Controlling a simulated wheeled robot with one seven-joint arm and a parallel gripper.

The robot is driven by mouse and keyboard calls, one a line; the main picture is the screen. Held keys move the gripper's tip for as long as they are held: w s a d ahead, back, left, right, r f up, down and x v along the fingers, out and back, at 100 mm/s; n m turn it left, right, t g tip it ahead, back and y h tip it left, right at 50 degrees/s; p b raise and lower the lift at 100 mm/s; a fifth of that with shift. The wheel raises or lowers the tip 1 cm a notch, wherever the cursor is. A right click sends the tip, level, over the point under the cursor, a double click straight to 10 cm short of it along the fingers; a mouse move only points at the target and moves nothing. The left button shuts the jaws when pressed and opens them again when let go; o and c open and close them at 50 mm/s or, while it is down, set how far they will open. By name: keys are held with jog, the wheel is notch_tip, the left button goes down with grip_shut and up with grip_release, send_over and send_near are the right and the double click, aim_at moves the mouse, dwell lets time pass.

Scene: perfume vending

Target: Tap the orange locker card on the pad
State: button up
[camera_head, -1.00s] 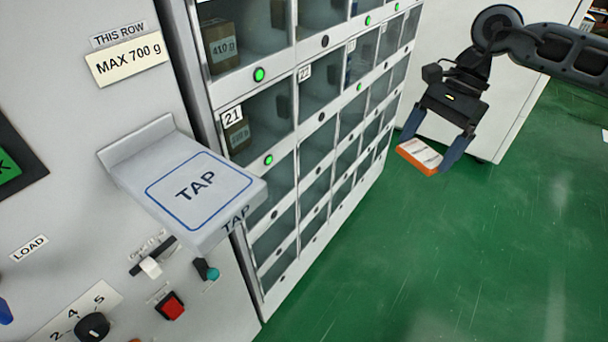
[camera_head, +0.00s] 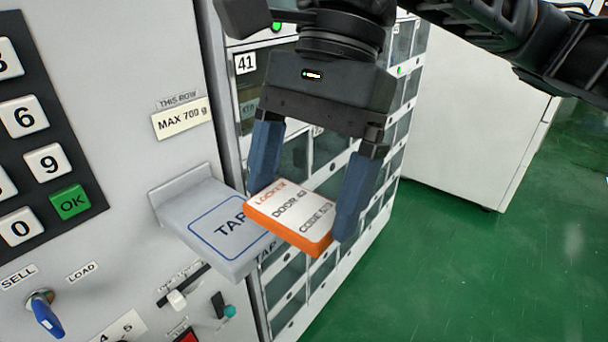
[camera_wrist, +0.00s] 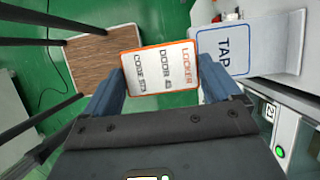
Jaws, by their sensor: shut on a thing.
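The orange locker card (camera_head: 290,219) has a white face printed with LOCKER, a door number and a code. My gripper (camera_head: 304,205) is shut on it, with one blue finger at each side edge. In the head view the card overlaps the right part of the grey TAP pad (camera_head: 190,237), which juts from the machine front. In the wrist view the card (camera_wrist: 161,79) is between the fingers, and the pad (camera_wrist: 265,45) is just to its right. A gap between card and pad cannot be judged exactly; the card appears held above pad level.
A keypad (camera_head: 42,150) with a green OK key is on the panel at left. Glass-fronted lockers are behind my gripper. The wrist view shows a brown wooden top (camera_wrist: 105,62). Green floor is open at right.

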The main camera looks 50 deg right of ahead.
jog(key=w+p, duration=0.1)
jog(key=w, duration=0.2)
jog(key=w+f+p, duration=0.1)
jog(key=w, duration=0.2)
jog(key=w+f+p, duration=0.1)
jog(key=w, duration=0.2)
jog(key=shift+w+f, duration=0.15)
jog(key=shift+w, duration=0.25)
jog(key=shift+w+f+b, duration=0.1)
jog(key=shift+f+b, duration=0.55)
jog(key=shift+b, duration=0.1)
notch_tip(320, 180, down, 2)
jog(key=b, duration=0.3)
jog(key=shift+b, duration=0.3)
jog(key=shift+r, duration=0.1)
jog(key=shift+r+p, duration=0.4)
jog(key=shift+r, duration=1.45)
jog(key=shift+s+b, duration=0.75)
jog(key=shift+s, duration=0.65)
jog(key=shift+s+b, duration=1.3)
jog(key=shift+s, duration=2.35)
